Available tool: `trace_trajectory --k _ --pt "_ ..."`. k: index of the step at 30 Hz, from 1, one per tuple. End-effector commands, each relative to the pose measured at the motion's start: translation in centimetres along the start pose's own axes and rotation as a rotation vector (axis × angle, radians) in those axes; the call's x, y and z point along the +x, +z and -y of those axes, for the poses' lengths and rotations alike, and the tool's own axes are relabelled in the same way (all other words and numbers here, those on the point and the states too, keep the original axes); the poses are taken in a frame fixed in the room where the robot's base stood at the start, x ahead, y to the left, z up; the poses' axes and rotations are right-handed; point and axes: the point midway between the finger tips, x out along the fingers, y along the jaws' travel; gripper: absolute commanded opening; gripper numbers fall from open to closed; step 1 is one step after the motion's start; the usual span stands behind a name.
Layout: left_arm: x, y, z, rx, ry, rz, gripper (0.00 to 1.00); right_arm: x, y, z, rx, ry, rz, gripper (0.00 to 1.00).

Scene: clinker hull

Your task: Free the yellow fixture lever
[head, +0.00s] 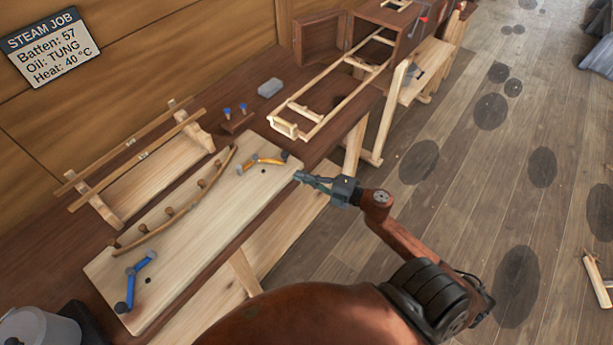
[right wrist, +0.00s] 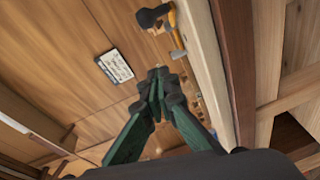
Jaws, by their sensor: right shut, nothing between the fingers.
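The yellow fixture lever (head: 264,160) sits at the far right end of a pale board (head: 190,225), a bent bar with a dark knob on its right end. It also shows in the right wrist view (right wrist: 173,22), at the top beyond my fingertips, its dark knob toward the left. My right gripper (head: 299,176) is shut and empty, just off the board's right edge, a little right of and below the lever's knob. It appears apart from the lever. A blue lever (head: 137,277) stands at the board's near left end. My left gripper is not in view.
A curved batten (head: 178,212) runs along pegs on the board. A wooden rack (head: 135,155) stands behind it. A small block with blue-topped pegs (head: 236,118), a grey block (head: 271,88) and a ladder-like frame (head: 335,85) lie beyond. Floor to the right is mostly clear.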

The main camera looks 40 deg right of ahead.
Motion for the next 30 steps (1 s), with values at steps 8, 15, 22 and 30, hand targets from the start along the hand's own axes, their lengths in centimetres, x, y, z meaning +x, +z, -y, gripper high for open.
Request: trace_trajectory --k 8,15,22,30 --pt "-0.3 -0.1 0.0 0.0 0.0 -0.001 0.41 6.0 -0.1 -0.2 0.0 0.001 -0.005 0.0" --pt "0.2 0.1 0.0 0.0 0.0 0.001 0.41 6.8 3.0 0.1 0.001 -0.002 -0.005 0.0" --pt "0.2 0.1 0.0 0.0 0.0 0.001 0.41 6.9 3.7 0.0 0.002 -0.001 -0.006 0.0" --pt "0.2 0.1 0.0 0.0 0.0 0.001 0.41 6.8 3.8 0.0 0.002 -0.002 -0.006 0.0"
